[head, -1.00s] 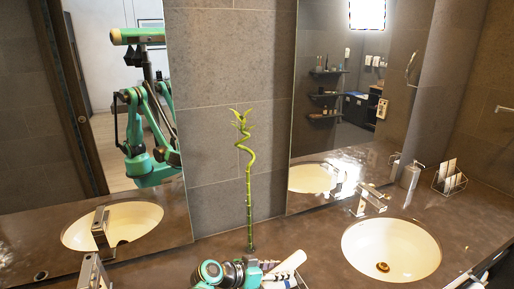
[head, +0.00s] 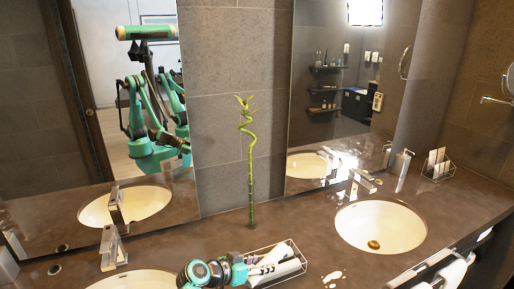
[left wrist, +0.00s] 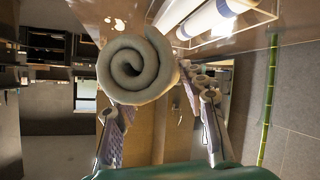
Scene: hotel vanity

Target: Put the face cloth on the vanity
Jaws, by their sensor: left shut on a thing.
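In the left wrist view a rolled, off-white face cloth (left wrist: 137,68) shows its spiral end at the fingers of my left gripper (left wrist: 160,108), which is shut on it. In the head view my left gripper (head: 250,268) is low in the middle, over the front part of the brown vanity counter (head: 300,218). I cannot clearly tell the held cloth from the white things around the gripper there. My right gripper is not in view.
A bamboo stalk (head: 250,180) stands behind. The right basin (head: 380,226), left basin (head: 130,283) and left faucet (head: 112,248) flank it. A small rack (head: 438,165) stands far right. Counter is clear behind the basket.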

